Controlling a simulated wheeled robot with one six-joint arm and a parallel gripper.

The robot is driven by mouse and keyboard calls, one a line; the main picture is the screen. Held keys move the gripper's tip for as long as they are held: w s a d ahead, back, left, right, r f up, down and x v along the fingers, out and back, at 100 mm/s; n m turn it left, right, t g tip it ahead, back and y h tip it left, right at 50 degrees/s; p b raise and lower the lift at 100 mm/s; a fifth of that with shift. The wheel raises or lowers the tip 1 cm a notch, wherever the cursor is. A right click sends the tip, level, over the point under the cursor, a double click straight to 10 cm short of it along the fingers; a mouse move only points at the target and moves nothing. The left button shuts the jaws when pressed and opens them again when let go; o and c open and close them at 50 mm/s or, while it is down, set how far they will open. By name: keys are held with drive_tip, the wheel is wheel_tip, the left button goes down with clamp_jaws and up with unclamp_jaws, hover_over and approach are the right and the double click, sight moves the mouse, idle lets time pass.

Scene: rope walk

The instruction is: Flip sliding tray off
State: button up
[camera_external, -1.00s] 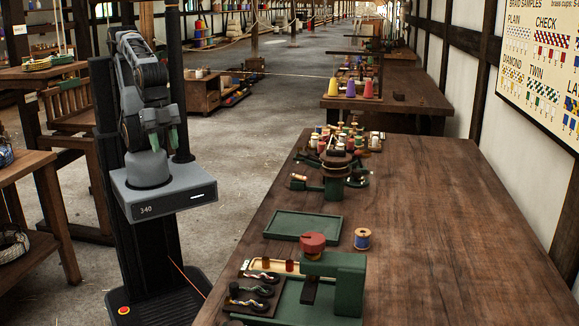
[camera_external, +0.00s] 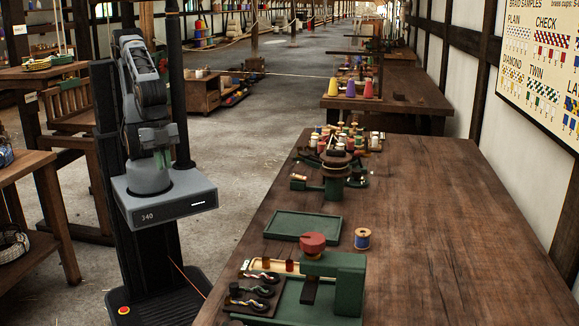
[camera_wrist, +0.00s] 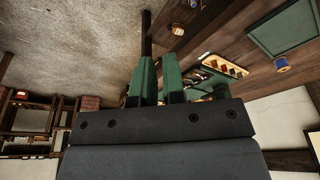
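A green machine (camera_external: 348,285) with a round red top stands at the near end of the long table. A shallow cream tray (camera_external: 262,264) with small reddish-brown blocks sits at its left side; it also shows in the wrist view (camera_wrist: 214,61). I cannot tell for sure that this is the sliding tray, nor its state. A flat green tray (camera_external: 304,226) lies behind the machine. My gripper (camera_external: 162,158) is folded in above my base, well left of the table. In the wrist view its green fingers (camera_wrist: 160,80) stand apart with nothing seen between them.
A blue thread spool (camera_external: 362,239) stands right of the green tray. Dark twisted cords (camera_external: 251,290) lie beside the machine. A bobbin stand (camera_external: 337,165) is farther back. The table's right side (camera_external: 440,220) is clear. Floor is free between me and the table.

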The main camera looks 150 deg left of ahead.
drive_tip(key=w+f+b, duration=0.1)
drive_tip(key=w+f, duration=0.1)
drive_tip(key=w, duration=0.1)
drive_tip(key=w+d+f+m+b, duration=0.1)
drive_tip(key=w+f, duration=0.1)
drive_tip(key=w, duration=0.1)
drive_tip(key=w+d+f+m+y+b, duration=0.1)
drive_tip(key=w+f+b, duration=0.1)
drive_tip(key=w+f, duration=0.1)
clamp_jaws()
drive_tip(key=w+d+m+t+b, duration=0.1)
drive_tip(key=w+d+t, duration=0.1)
drive_tip(key=w, duration=0.7)
drive_tip(key=w+d+m+t+y+b, duration=0.1)
drive_tip(key=w+d+m+t+b, duration=0.1)
drive_tip(key=w, duration=0.6)
drive_tip(key=shift+w+r+t, duration=0.3)
drive_tip(key=shift+w+r, duration=0.05)
drive_tip(key=shift+w, duration=0.05)
drive_tip(key=shift+f, duration=0.1)
approach(229, 298)
wheel_tip(229, 298, down, 4)
drive_tip(key=d, duration=0.2)
drive_tip(key=shift+w+a, duration=0.8)
drive_tip(key=shift+w, duration=0.3)
drive_tip(key=shift+w+a+p, duration=0.4)
drive_tip(key=shift+w+a, duration=0.05)
drive_tip(key=shift+a, duration=0.15)
